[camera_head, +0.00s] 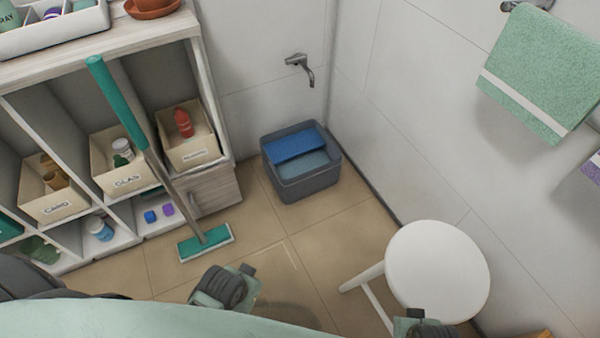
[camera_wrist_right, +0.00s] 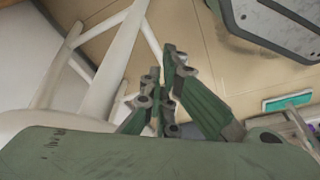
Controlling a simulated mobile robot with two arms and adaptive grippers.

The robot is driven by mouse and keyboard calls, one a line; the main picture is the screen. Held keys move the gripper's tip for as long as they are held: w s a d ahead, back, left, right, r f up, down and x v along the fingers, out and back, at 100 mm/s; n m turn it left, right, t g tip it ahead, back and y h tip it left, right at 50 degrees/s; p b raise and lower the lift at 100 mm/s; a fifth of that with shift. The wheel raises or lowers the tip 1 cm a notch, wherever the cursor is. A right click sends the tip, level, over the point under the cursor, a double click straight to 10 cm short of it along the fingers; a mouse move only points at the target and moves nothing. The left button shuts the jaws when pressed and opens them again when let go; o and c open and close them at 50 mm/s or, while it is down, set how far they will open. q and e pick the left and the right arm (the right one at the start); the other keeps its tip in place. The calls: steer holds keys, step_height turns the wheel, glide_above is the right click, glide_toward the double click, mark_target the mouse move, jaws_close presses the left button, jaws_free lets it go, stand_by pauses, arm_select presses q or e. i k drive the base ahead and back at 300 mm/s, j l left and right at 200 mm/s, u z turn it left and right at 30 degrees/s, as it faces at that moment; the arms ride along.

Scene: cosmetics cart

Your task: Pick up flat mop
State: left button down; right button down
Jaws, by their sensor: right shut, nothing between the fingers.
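The flat mop leans upright against the shelf unit in the head view. Its pole (camera_head: 158,168) has a long teal grip at the top, and its teal flat head (camera_head: 206,242) with a pale edge rests on the tiled floor. The mop head also shows at the right edge of the right wrist view (camera_wrist_right: 287,101). My right gripper (camera_wrist_right: 167,75) is shut and empty, near the stool legs and apart from the mop. In the head view only parts of my arms show at the bottom; no left fingers can be seen.
A white round stool (camera_head: 437,270) stands at the right. A grey bucket (camera_head: 305,184) with a blue insert sits in the corner. The shelf unit (camera_head: 215,188) holds labelled bins and bottles. A green towel (camera_head: 540,75) hangs on the right wall.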

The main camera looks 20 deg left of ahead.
mark_target(190, 249)
steer(key=u, duration=1.6)
